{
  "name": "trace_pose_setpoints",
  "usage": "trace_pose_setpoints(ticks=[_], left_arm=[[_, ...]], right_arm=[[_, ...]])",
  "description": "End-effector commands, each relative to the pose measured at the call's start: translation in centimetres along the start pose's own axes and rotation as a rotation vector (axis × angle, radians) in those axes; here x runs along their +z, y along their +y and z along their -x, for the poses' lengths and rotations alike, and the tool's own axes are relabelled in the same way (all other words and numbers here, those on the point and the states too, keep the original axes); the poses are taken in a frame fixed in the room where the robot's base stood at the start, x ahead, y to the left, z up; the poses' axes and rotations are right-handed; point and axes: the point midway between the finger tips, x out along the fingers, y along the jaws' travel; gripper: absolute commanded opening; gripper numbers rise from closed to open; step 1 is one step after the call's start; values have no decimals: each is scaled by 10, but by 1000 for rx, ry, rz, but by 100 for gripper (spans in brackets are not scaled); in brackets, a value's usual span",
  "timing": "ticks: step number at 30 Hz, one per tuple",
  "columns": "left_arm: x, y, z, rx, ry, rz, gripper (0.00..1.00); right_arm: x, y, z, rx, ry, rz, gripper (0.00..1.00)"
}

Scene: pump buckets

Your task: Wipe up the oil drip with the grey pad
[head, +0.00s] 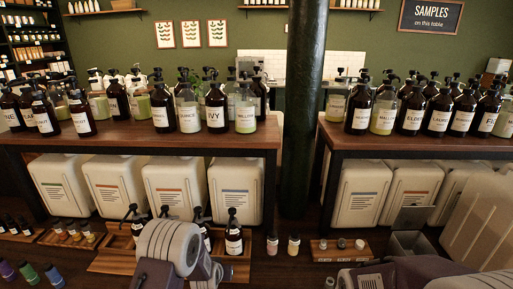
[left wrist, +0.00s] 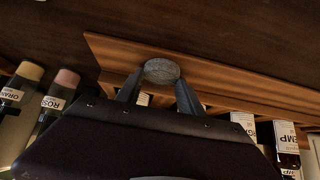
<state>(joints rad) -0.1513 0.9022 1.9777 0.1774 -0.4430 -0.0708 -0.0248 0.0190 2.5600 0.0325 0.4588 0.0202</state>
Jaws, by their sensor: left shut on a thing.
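My left gripper (left wrist: 160,92) is shut on the grey pad (left wrist: 162,71), a small round grey piece held between its fingertips. In the left wrist view the pad overlaps the edge of a wooden tray (left wrist: 235,84); I cannot tell whether it touches. In the head view my left arm reaches over this tray (head: 115,262) on the floor, and its wrist hides the fingers and pad. I cannot make out the oil drip in either view. Part of my right arm shows at the lower right of the head view, but its gripper is out of sight.
A labelled pump bottle (head: 233,235) stands with others at the tray. Small bottles (left wrist: 55,93) stand left in the wrist view.

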Motion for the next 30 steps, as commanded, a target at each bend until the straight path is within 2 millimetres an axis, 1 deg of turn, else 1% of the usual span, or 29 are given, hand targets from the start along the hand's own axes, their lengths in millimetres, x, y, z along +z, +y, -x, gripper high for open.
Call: trace_pose_setpoints(ticks=[5, 12, 17, 25, 30], left_arm=[[1, 2, 0, 1, -4, -1, 17], [2, 20, 0, 2, -5, -2, 17], [2, 22, 0, 1, -4, -1, 17], [2, 40, 1, 2, -6, -3, 17], [2, 42, 0, 1, -5, -2, 17]], right_arm=[[0, 0, 1, 0, 0, 0, 0], [0, 0, 5, 0, 0, 0, 0], [0, 0, 5, 0, 0, 0, 0], [-1, 0, 11, 0, 0, 0, 0], [-1, 0, 11, 0, 0, 0, 0]])
